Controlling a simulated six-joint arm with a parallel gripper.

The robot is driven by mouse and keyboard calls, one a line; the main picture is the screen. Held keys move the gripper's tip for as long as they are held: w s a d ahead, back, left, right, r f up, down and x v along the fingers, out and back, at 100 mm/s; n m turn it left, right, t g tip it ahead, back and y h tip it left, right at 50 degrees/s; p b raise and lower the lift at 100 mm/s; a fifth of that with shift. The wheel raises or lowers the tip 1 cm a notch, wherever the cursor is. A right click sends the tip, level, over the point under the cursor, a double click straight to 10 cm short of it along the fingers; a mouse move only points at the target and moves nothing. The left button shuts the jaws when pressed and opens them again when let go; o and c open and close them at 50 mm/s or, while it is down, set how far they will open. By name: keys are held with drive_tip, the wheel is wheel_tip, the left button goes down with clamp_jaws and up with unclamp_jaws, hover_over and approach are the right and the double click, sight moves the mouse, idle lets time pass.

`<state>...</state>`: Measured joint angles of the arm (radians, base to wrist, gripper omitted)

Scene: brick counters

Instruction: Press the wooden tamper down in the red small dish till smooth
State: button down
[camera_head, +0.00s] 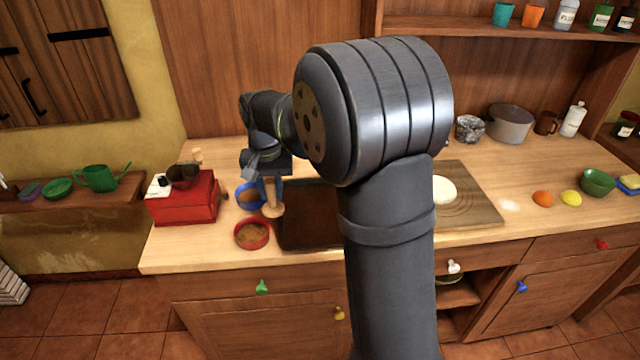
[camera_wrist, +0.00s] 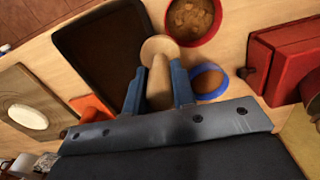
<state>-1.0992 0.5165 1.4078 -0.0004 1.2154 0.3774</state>
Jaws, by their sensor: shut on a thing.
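The wooden tamper (camera_head: 272,199) is upright in my gripper (camera_head: 270,186), its round pale base at the bottom. In the wrist view the blue fingers of my gripper (camera_wrist: 158,90) are shut on the handle of the tamper (camera_wrist: 158,62). The red small dish (camera_head: 252,247) stands at the front of the counter with lumpy brown stuff in it. It also shows in the wrist view as the red dish (camera_wrist: 220,30). The tamper's base is apart from the red dish, behind and to its right in the head view, near the dark tray's left edge.
A dark tray (camera_head: 312,240) lies right of the red dish. A blue dish (camera_head: 240,190) with brown contents stands behind it. A red box-like grinder (camera_head: 185,207) is at left. A board with a white round thing (camera_head: 444,190) lies right, partly behind my arm.

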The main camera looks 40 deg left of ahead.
hover_over(251, 237)
drive_tip(key=shift+n, duration=0.4)
drive_tip(key=shift+d+f, duration=0.1)
drive_tip(key=shift+f, duration=2.4)
drive_tip(key=shift+f, duration=0.1)
drive_tip(key=shift+f, duration=1)
drive_tip(key=shift+r, duration=1)
drive_tip(key=shift+f, duration=0.1)
